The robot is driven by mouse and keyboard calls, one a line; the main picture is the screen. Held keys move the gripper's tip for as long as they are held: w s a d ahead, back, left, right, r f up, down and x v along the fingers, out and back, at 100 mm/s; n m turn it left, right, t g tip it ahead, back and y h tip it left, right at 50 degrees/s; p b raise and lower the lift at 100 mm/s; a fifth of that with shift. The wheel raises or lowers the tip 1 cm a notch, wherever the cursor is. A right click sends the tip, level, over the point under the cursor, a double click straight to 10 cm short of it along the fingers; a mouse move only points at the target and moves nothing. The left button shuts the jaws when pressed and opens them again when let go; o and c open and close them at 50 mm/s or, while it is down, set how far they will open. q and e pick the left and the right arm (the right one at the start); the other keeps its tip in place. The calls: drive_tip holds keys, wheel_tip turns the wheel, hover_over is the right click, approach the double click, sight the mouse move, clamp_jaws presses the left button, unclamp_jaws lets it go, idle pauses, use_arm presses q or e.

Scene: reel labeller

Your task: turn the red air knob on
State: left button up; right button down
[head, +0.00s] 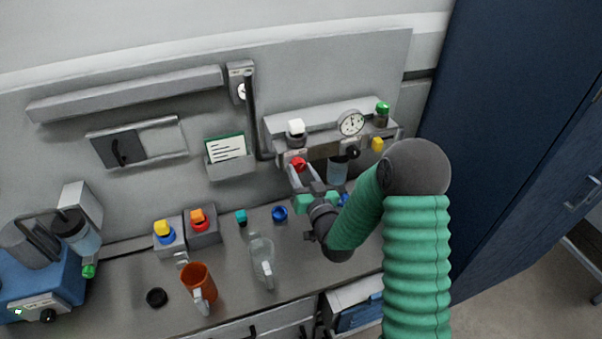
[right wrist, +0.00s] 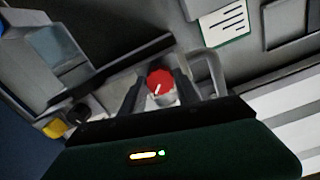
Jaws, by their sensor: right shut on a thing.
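The red air knob (head: 298,164) sits on the grey unit mounted on the wall panel, below a white cap. My right gripper (head: 302,178) reaches up to it from below. In the right wrist view the red knob (right wrist: 160,83), with a white pointer mark slanting across its face, lies between the two dark fingers (right wrist: 158,92). The gripper is shut on the knob. The fingers hide part of the knob's sides. My left gripper is in neither view.
A pressure gauge (head: 351,123), a green-topped part (head: 382,112) and a yellow knob (head: 377,144) are right of the red knob. A card holder (head: 228,152) hangs to its left. An orange jug (head: 198,285) and a clear jug (head: 262,258) stand on the bench. A blue cabinet (head: 500,130) rises at right.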

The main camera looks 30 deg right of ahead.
drive_tip(key=c, duration=0.9)
unclamp_jaws()
drive_tip(key=shift+d, duration=0.1)
drive_tip(key=shift+s, duration=0.15)
drive_tip(key=p+v, duration=1.2)
drive_tip(key=v, duration=0.4)
drive_tip(key=shift+s, duration=0.3)
drive_tip(key=shift+w+f, duration=0.1)
drive_tip(key=shift+f, duration=0.05)
